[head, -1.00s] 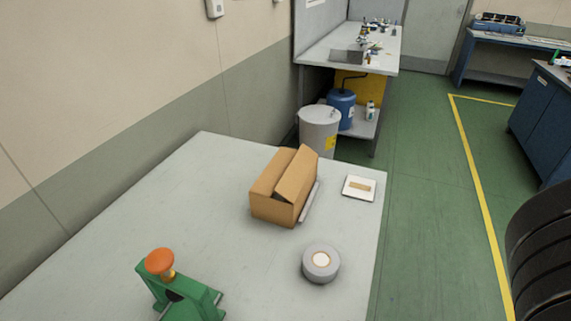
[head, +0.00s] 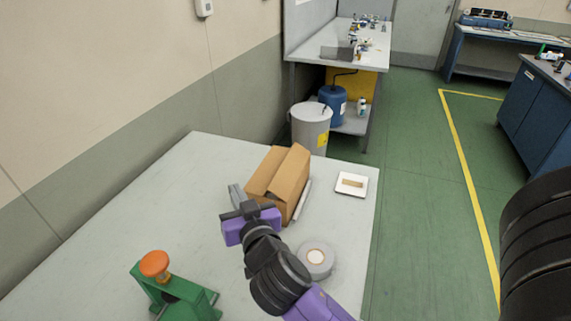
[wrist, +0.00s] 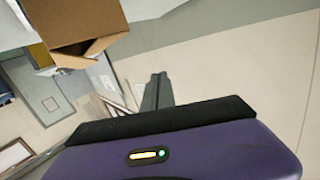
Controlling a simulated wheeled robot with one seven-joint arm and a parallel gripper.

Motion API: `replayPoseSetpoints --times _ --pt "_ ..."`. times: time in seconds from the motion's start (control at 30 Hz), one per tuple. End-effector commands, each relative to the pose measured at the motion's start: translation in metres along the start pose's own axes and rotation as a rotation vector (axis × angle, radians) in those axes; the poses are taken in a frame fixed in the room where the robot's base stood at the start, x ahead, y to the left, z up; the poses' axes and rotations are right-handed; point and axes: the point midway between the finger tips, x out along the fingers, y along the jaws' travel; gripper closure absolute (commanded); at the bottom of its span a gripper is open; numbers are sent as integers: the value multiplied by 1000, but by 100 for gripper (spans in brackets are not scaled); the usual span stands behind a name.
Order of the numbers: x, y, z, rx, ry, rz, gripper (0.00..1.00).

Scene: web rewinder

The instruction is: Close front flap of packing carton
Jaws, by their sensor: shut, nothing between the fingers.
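The brown packing carton (head: 285,205) stands on the light grey table in the head view. Its right-hand top flap (head: 292,172) is raised and leans over the top. My gripper (head: 235,192) is at the carton's near left side, with its fingers shut and empty. It hides the carton's near left part, so I cannot tell there whether it touches. In the wrist view the carton (wrist: 78,18) is at the upper left with a dark gap at its edge. A flap (wrist: 92,52) sticks out beside that gap, apart from the fingers (wrist: 157,90).
A grey tape roll (head: 315,260) lies just right of my arm. A white tray (head: 352,184) with a small brown piece lies right of the carton. A green device with an orange knob (head: 154,264) stands at the front left. The table's left part is clear.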

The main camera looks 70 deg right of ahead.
Motion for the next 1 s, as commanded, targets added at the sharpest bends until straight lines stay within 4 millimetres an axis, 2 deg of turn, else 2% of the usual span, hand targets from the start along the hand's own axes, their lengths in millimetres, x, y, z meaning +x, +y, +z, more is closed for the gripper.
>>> replayPoseSetpoints --times 0.03,0.1,0.2,0.3,0.43,0.57,0.77,1.0 --pt "15 18 -16 75 11 108 100" --pt "24 46 -26 186 23 260 100" --pt "23 82 -32 337 53 446 100" --pt "14 106 -30 452 83 573 100" --pt "6 119 -25 530 105 644 100" --pt "10 126 -24 546 110 658 100" --pt "34 144 -24 545 109 658 100" --pt "72 173 -20 545 107 657 100"
